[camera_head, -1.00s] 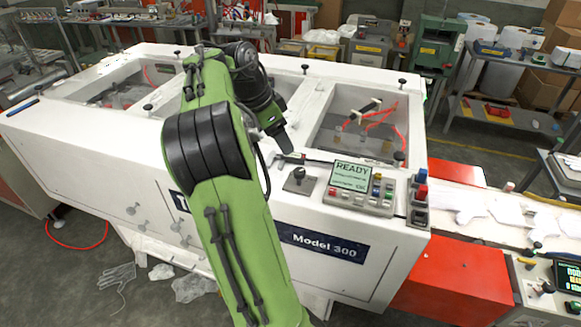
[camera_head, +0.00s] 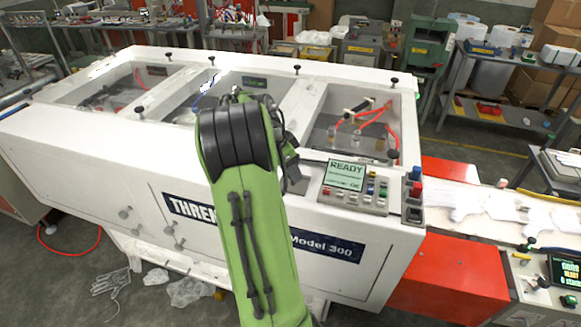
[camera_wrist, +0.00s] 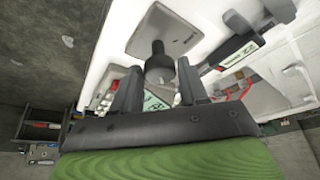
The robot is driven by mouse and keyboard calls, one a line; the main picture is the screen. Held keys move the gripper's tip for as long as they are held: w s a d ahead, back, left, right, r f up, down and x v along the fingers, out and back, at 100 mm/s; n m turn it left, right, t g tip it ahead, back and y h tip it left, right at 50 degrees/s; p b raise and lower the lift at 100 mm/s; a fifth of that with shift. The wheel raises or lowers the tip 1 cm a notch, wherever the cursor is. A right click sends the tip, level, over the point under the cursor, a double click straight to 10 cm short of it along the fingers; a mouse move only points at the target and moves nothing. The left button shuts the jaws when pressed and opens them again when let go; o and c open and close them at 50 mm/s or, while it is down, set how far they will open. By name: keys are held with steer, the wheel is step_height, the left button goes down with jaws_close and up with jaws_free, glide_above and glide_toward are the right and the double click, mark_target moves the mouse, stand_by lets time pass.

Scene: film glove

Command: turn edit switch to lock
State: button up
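The switch is a black knob (camera_wrist: 157,62) on a grey metal plate (camera_wrist: 178,32), seen in the wrist view. I cannot read a lock mark on it. My gripper (camera_wrist: 160,72) is open, with one finger to each side of the knob in the picture. I cannot tell whether the fingers touch it. In the head view my green arm and gripper (camera_head: 292,172) hide the knob at the machine's front top edge, just left of the control panel (camera_head: 377,204).
The panel's READY screen (camera_head: 346,172) and coloured buttons stand close to the right of my gripper. The white machine (camera_head: 110,155) has open bays behind. Small black knobs (camera_head: 395,81) stick up along its top. A red and blue button box (camera_head: 414,190) stands farther right.

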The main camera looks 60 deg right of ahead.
steer(key=c, duration=0.6)
steer(key=shift+n+b, duration=0.4)
steer(key=n+b, duration=0.1)
steer(key=n+t+b, duration=0.1)
steer(key=shift+s+f+n+h+b, duration=0.1)
steer(key=shift+s+n+h+b, duration=0.05)
steer(key=shift+n+h+b, duration=0.2)
steer(key=n+t+b, duration=0.1)
steer(key=n, duration=0.1)
steer(key=n+t+b, duration=0.1)
steer(key=n, duration=0.1)
steer(key=shift+s+n, duration=0.2)
steer(key=shift+n, duration=0.15)
steer(key=n+t, duration=0.1)
steer(key=n, duration=0.1)
steer(key=n+b, duration=0.1)
steer(key=n, duration=0.1)
steer(key=shift+s+r+t, duration=0.15)
steer(key=shift+r+t, duration=0.05)
steer(key=shift+t, duration=0.2)
steer(key=n+y, duration=0.1)
steer(key=n, duration=0.1)
steer(key=n+t+p, duration=0.1)
steer(key=n, duration=0.2)
steer(key=shift+s+d+t+y, duration=0.1)
steer(key=shift+d+t+y, duration=0.05)
steer(key=shift+t+y, duration=0.2)
steer(key=shift+n+p, duration=0.3)
steer(key=shift+n, duration=0.2)
steer(key=o, duration=1)
